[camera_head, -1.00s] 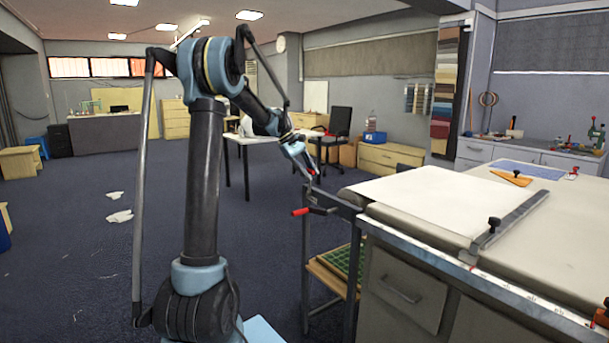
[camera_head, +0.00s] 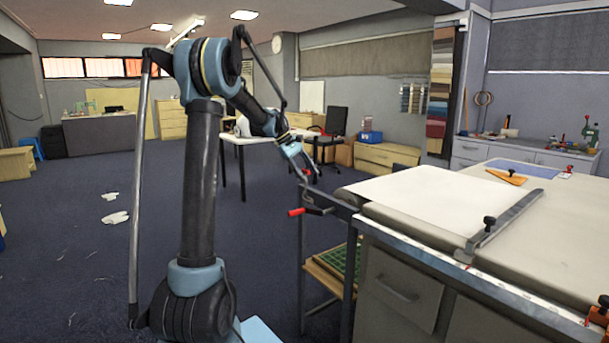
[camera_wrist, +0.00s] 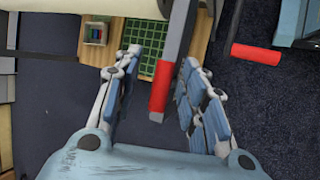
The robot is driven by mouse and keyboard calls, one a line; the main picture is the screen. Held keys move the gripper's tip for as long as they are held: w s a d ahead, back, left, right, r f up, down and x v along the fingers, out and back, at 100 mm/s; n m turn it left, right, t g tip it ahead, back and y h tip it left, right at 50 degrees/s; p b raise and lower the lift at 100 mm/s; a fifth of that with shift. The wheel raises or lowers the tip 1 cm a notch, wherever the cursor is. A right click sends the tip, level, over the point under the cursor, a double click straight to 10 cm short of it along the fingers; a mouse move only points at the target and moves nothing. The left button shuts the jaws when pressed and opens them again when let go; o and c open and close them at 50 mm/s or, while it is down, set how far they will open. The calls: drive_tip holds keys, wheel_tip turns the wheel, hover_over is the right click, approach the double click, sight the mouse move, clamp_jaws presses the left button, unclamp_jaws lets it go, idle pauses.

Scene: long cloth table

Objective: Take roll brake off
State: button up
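A dark lever with a red grip (camera_wrist: 161,88), which I take for the roll brake, shows in the wrist view between my fingers. In the head view its red end (camera_head: 308,172) is small, close to my gripper (camera_head: 304,171) at the near left corner of the table. My gripper (camera_wrist: 160,62) is open, with one blue-padded finger on each side of the lever. A gap shows on the left; the right finger is closer, and contact cannot be told. A crank with a red handle (camera_head: 296,212) sits lower on the table end; its handle (camera_wrist: 256,54) is right of my fingers in the wrist view.
The long cloth table (camera_head: 400,216) fills the right, with a metal cutting bar (camera_head: 505,222) across it. Under its end is a wooden shelf (camera_head: 322,278) with a green grid mat (camera_head: 342,262). Open floor lies left of my arm.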

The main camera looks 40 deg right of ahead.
drive_tip(key=v, duration=1.2)
drive_tip(key=shift+w, duration=0.1)
idle(0.4)
